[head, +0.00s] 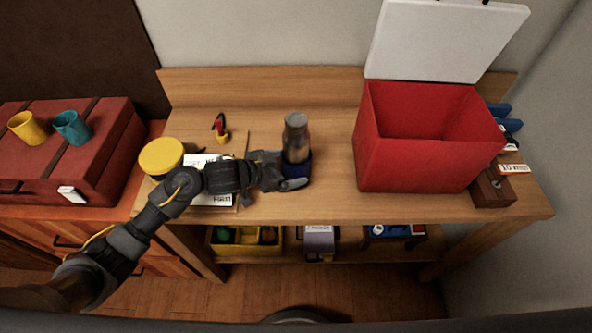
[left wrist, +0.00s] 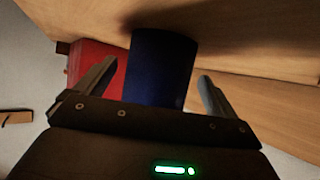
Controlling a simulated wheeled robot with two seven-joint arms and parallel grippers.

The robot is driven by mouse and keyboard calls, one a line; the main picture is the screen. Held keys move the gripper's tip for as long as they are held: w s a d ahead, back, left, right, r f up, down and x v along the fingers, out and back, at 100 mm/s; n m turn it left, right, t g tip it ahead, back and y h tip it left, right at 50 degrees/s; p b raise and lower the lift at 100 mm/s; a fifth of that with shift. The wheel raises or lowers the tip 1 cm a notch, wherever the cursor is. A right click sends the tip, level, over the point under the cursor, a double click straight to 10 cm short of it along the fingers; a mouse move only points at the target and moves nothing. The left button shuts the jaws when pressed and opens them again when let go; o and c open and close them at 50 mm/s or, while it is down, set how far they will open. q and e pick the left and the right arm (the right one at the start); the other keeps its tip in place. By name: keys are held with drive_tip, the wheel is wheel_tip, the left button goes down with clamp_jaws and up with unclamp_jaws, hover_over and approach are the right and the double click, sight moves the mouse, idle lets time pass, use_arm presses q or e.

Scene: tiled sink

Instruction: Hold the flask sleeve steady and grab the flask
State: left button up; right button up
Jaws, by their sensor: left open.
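A grey metal flask (head: 295,131) stands upright on the wooden table, its lower part inside a dark blue sleeve (head: 298,170). In the left wrist view the blue sleeve (left wrist: 160,68) fills the space between the two fingers. My left gripper (head: 285,170) is at the sleeve, open, with its fingers on either side of it; it also shows in the left wrist view (left wrist: 155,88). Whether a finger touches the sleeve I cannot tell. The gripper hides part of the sleeve in the head view. My right gripper is not in view.
A red box (head: 420,150) with a raised white lid (head: 440,40) stands right of the flask. A yellow round-lidded container (head: 161,155), papers (head: 205,163) and a small red-and-yellow item (head: 221,130) lie to the left. Clear tabletop (head: 333,165) separates flask and box.

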use_arm(q)
drive_tip(key=shift+x, duration=0.85)
drive_tip(key=shift+w+d+f+b, duration=0.15)
drive_tip(key=shift+w+d+b, duration=0.1)
drive_tip(key=shift+d+b, duration=0.1)
drive_tip(key=shift+c, duration=0.3)
drive_tip(key=c, duration=0.7)
